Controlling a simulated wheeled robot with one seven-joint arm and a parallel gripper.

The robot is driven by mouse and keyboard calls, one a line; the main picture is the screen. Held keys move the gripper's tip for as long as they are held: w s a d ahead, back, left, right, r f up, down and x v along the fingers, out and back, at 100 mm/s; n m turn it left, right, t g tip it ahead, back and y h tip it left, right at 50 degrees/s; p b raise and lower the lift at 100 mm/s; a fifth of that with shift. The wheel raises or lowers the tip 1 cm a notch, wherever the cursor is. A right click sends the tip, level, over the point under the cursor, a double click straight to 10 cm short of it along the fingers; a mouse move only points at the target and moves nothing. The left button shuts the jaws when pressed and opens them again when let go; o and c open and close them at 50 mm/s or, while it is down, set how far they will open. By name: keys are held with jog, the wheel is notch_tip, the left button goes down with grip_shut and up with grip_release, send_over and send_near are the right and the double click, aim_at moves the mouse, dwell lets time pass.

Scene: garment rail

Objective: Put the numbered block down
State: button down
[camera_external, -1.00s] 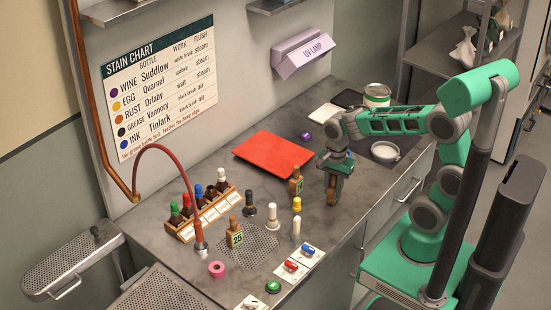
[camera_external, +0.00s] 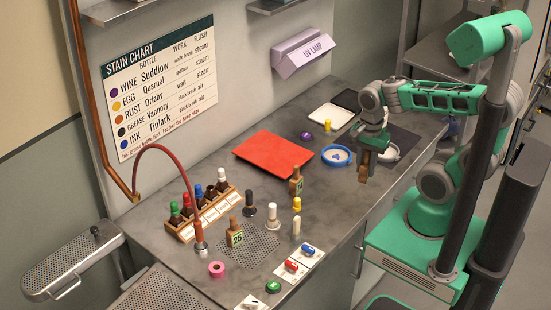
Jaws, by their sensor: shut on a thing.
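My gripper (camera_external: 366,160) is above the right part of the grey bench, near the front edge. It is shut on a small brown block (camera_external: 363,174), which hangs at the fingertips. The fingers partly cover the block and no number on it is readable. Whether it touches the bench cannot be told. A brown piece with a green numbered label (camera_external: 235,233) stands by the perforated mat. A similar labelled brown piece (camera_external: 296,182) stands at the red mat's corner.
A red mat (camera_external: 273,152), a bottle rack (camera_external: 203,215) and several upright bottles fill the left. Some bare bench (camera_external: 325,205) shows in front of the gripper.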

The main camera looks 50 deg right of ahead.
jog(key=w+d+b, duration=0.2)
jog(key=w+b, duration=0.3)
jog(key=w, duration=0.7)
jog(key=m, duration=0.2)
send_over(280, 154)
jog(key=f, duration=0.8)
jog(key=shift+s+f+p, duration=0.15)
jog(key=shift+s+p, duration=0.2)
jog(key=shift+s, duration=0.05)
jog(key=shift+w+f, duration=0.2)
jog(key=shift+f, duration=0.1)
jog(key=shift+w+f+p, duration=0.1)
jog(key=shift+f+p, duration=0.5)
jog(key=shift+f, duration=1.25)
jog(key=c, duration=1.6)
grip_release()
jog(key=o, duration=0.4)
jog(key=shift+o, duration=0.2)
